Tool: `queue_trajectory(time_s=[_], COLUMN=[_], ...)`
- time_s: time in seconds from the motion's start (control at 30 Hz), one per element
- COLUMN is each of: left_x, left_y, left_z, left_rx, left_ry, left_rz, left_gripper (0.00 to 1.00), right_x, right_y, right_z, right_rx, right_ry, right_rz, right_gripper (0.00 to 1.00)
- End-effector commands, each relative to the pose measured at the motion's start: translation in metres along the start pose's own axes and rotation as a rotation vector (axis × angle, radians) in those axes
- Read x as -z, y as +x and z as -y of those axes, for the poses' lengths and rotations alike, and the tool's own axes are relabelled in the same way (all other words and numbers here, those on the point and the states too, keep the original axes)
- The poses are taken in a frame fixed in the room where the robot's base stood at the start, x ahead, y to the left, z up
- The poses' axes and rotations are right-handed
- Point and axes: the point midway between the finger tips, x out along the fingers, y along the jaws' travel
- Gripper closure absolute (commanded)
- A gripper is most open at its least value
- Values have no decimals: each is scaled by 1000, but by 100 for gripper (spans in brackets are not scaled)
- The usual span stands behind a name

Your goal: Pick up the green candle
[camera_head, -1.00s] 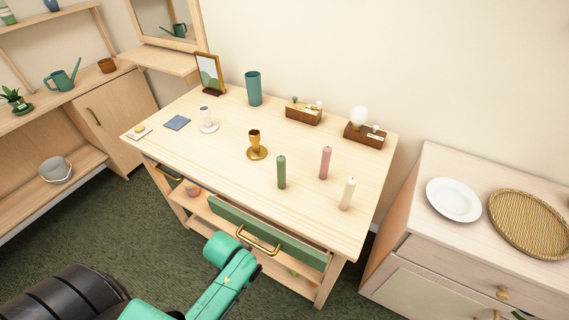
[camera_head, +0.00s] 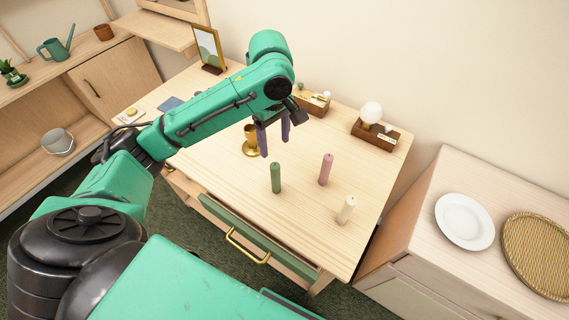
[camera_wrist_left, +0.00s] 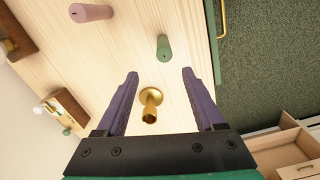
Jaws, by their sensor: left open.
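The green candle (camera_head: 276,178) stands upright on the light wooden table (camera_head: 230,190), left of the pink candle (camera_head: 326,169) and the cream candle (camera_head: 346,210). My left gripper (camera_head: 274,146) is open and empty above the table, near the brass candle holder (camera_head: 251,141) and behind the green candle. In the left wrist view the green candle (camera_wrist_left: 164,48) lies beyond the open fingers (camera_wrist_left: 160,75), and the brass holder (camera_wrist_left: 150,104) shows between them, lower down. The pink candle (camera_wrist_left: 92,13) is at the upper left there. My right gripper is not in view.
Wooden boxes stand at the table's back, one beside a round white lamp (camera_head: 371,112). A picture frame (camera_head: 208,48) stands at the back left. A cabinet at right bears a white plate (camera_head: 464,221) and a woven tray (camera_head: 537,250). The front right tabletop is mostly clear.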

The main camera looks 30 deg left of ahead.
Motion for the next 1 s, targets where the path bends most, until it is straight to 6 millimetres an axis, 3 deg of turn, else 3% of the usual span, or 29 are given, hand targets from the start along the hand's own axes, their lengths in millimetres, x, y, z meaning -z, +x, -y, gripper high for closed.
queue_trajectory(time_s=[0.17,0.3,0.43,0.73,0.97,1.0], left_x=[1,2,1,-2,-2,-2], left_y=[28,63,85,134,142,142], left_z=[3,3,2,0,-1,-1], left_rx=[17,15,10,10,5,5], left_ry=[-34,-33,-33,-31,-30,-30], left_rz=[-1,-2,-1,-2,-3,-2], left_gripper=[30,30,30,30,30,34], right_x=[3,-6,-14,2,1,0], right_y=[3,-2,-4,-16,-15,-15], right_z=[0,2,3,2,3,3], right_rx=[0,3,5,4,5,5], right_ry=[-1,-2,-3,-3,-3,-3], right_rz=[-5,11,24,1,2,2], right_gripper=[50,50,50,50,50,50])
